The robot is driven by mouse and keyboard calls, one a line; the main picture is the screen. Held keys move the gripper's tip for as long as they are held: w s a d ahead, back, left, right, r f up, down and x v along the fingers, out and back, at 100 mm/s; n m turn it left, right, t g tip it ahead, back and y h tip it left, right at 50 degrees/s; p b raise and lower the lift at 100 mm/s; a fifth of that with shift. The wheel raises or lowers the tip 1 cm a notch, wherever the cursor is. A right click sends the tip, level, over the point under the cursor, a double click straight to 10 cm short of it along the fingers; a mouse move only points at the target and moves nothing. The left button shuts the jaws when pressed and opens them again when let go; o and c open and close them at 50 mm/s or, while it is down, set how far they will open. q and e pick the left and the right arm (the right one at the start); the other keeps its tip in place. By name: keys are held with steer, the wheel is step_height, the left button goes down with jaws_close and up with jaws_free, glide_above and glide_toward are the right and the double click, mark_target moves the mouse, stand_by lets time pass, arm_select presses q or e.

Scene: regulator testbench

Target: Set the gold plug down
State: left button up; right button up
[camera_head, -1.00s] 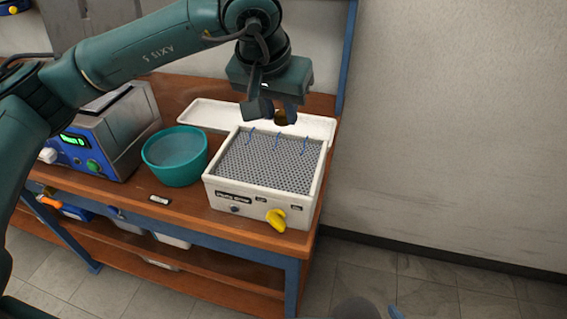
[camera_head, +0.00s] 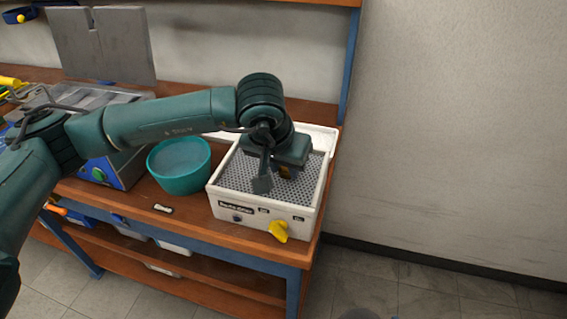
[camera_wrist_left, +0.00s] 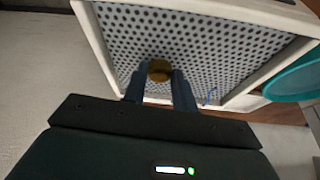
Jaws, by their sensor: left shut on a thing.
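My left gripper (camera_head: 275,177) is over the white box with the perforated grey top (camera_head: 237,178). It is shut on the gold plug (camera_wrist_left: 158,70), which shows between the fingertips in the left wrist view. In the head view only a small dark gold part of the plug (camera_head: 285,172) shows beside a finger. The perforated top fills the background behind the plug in the wrist view (camera_wrist_left: 205,50). I cannot tell whether the plug touches it. My right gripper is not in view.
A teal bowl (camera_head: 180,184) stands left of the white box. A yellow knob (camera_head: 279,231) sticks out of the box's front. A white tray (camera_head: 325,138) lies behind the box. A small dark-and-white item (camera_head: 163,209) lies on the wooden bench. A blue hook (camera_wrist_left: 211,95) stands at the box's edge.

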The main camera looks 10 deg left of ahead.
arm_select(q)
steer(key=shift+f, duration=0.2)
steer(key=o, duration=1)
steer(key=shift+c, duration=0.2)
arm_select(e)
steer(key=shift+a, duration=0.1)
arm_select(q)
steer(key=shift+r, duration=0.15)
steer(key=shift+r, duration=0.25)
steer(key=b+v, duration=0.1)
steer(key=v, duration=1)
steer(key=shift+r+b, duration=0.3)
steer(key=shift+r, duration=0.05)
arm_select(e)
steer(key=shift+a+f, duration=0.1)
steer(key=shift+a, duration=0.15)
arm_select(q)
steer(key=shift+s, duration=0.1)
